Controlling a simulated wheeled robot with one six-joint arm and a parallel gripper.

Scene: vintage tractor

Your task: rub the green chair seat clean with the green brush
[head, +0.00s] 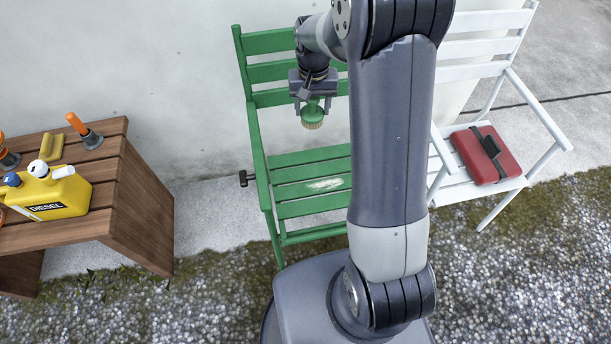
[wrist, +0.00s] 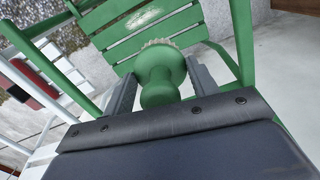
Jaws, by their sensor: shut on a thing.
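The green chair (head: 257,170) stands against the pale wall, partly hidden behind my arm. Its slatted green seat (head: 290,175) has a whitish smear (head: 324,184) on the slats; the seat also shows in the wrist view (wrist: 130,32), with a pale mark on it. My gripper (head: 313,103) is shut on the green brush (head: 312,114). It holds the brush above the seat, apart from it, with the pale bristles facing down. In the wrist view the brush (wrist: 158,75) sits between the two fingers, bristles pointing away toward the chair.
A white chair (head: 480,60) with a red case (head: 482,155) on its seat stands at the right. A wooden bench (head: 145,205) at the left carries a yellow diesel can (head: 50,195) and orange-handled tools (head: 80,128). The chair's armrests and backrest flank the seat.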

